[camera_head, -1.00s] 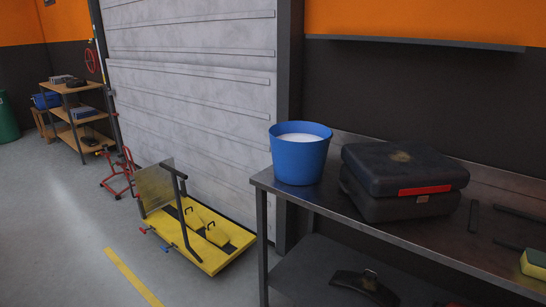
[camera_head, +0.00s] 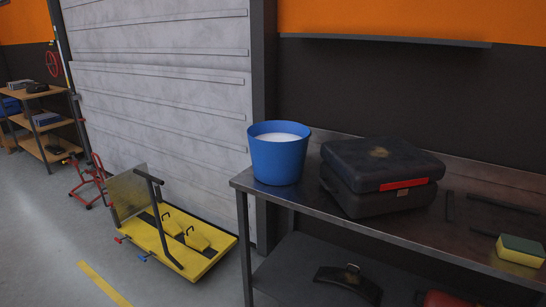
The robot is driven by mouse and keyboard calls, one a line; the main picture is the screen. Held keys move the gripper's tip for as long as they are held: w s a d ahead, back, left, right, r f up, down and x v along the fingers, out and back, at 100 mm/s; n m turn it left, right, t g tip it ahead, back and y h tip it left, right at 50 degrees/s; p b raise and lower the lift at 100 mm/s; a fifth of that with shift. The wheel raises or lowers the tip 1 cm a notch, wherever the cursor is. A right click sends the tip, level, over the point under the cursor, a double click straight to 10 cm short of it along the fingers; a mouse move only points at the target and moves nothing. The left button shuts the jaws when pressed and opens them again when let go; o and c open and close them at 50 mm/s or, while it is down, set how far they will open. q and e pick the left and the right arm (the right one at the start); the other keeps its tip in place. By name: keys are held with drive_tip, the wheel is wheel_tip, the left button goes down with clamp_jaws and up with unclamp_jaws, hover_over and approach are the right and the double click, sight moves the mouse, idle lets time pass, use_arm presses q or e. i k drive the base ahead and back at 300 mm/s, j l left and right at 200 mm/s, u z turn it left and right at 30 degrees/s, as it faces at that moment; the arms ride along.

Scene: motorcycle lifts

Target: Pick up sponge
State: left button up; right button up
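The sponge (camera_head: 520,251) is yellow with a dark green top. It lies on the metal workbench (camera_head: 470,225) at the right edge of the head view, near the bench's front edge. Nothing touches it that I can see. Neither of my grippers is in view.
A blue bucket (camera_head: 278,158) with white contents stands at the bench's left end. A black case (camera_head: 380,170) with a red latch is beside it. Dark bars (camera_head: 503,204) lie behind the sponge. A yellow lift platform (camera_head: 185,245) stands on the floor at left, with open floor in front.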

sight(523, 251)
drive_tip(key=z, duration=1.1)
